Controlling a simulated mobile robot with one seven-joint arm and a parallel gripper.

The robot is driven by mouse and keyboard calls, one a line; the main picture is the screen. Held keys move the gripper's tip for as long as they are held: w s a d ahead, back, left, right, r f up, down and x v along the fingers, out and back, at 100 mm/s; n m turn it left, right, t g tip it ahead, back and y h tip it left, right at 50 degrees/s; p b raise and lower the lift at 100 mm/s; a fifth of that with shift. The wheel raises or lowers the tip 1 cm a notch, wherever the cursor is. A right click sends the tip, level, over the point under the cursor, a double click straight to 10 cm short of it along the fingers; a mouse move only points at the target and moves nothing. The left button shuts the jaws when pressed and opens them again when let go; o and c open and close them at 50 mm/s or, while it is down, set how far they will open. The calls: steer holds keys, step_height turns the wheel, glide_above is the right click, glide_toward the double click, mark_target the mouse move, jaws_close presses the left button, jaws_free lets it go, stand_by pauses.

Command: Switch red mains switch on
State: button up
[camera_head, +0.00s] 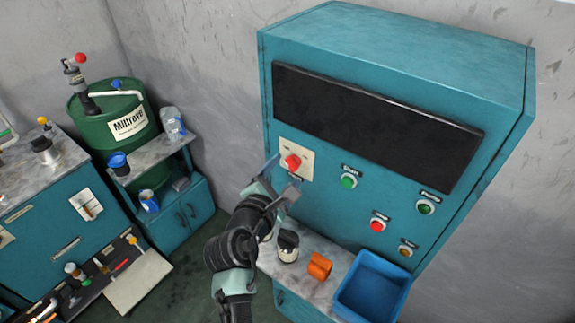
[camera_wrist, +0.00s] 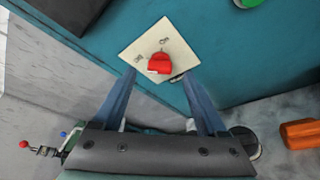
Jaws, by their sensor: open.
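The red mains switch (camera_head: 292,162) is a red knob on a cream plate (camera_head: 306,160) at the left of the teal cabinet's front. In the wrist view the red knob (camera_wrist: 160,63) sits on the same plate (camera_wrist: 139,44), which has a small label on each side of the knob. My gripper (camera_head: 283,180) is in front of the plate. In the wrist view my gripper (camera_wrist: 161,78) is open, with one finger on each side below the knob. Nothing shows between the fingers but the knob beyond their tips. Whether the fingers touch the plate cannot be told.
The teal cabinet (camera_head: 400,40) also carries a green button (camera_head: 348,181), another green button (camera_head: 425,207) and a red button (camera_head: 377,225). Below stand a dark-topped jar (camera_head: 288,246), an orange part (camera_head: 319,266) and a blue bin (camera_head: 340,297). A green drum (camera_head: 100,133) stands left.

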mark_target(292, 163)
steer(key=shift+x, duration=1.35)
jaws_close()
